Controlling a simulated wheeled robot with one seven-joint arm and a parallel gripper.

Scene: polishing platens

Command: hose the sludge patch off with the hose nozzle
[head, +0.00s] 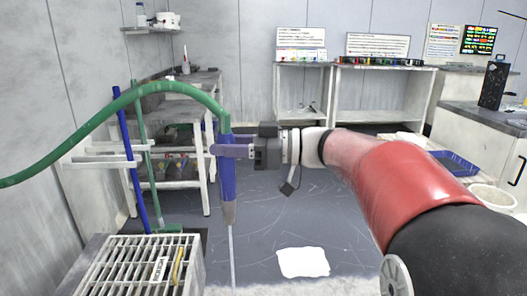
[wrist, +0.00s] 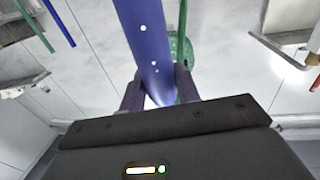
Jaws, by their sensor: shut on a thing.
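My gripper (head: 232,150) is shut on the hose nozzle (head: 228,185), a blue-purple body with a grey tip, held upright and pointing down. The green hose (head: 110,105) arches from its top to the left edge. A thin pale line, like a water stream, runs down from the tip to the bottom of the head view. In the wrist view, the nozzle (wrist: 148,40) stands between the two fingers of my gripper (wrist: 160,88). A white irregular patch (head: 303,262) lies on the dark floor, right of the stream; I cannot tell whether it is the sludge patch.
A slatted grate (head: 118,268) with a label and a yellow item stands at the lower left. A blue pole (head: 133,165) and a green-handled tool lean by a workbench. Shelves (head: 385,100) line the back; counters, a blue tray (head: 455,163) and a bucket (head: 493,197) are right.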

